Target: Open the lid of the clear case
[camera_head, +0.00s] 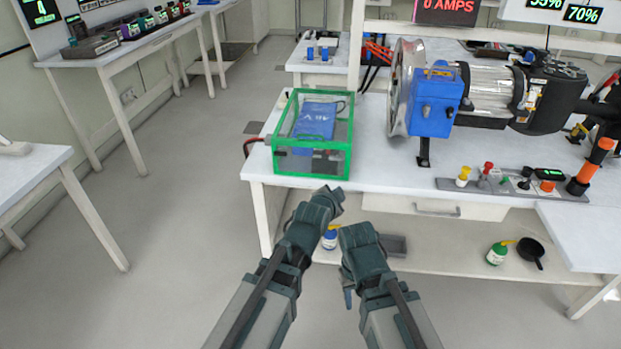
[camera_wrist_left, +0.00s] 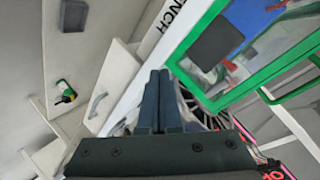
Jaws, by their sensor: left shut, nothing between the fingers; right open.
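The clear case (camera_head: 345,160) has green edges and stands on the white workbench near its left front corner. Its lid looks closed, and a blue item (camera_head: 314,122) shows inside. My left gripper (camera_head: 332,198) is shut and empty, just in front of the bench edge and below the case, not touching it. In the left wrist view its fingers (camera_wrist_left: 158,85) are together, with the green-edged case (camera_wrist_left: 185,78) at the upper right. My right gripper (camera_head: 352,236) is open and empty, lower and to the right of the left one; its fingertips are hard to make out.
A blue and silver motor assembly (camera_head: 436,105) stands on the bench (camera_head: 395,170) right of the case. A control strip (camera_head: 510,187) lies along the front edge. A lower shelf (camera_head: 440,255) holds bottles. Floor to the left is free.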

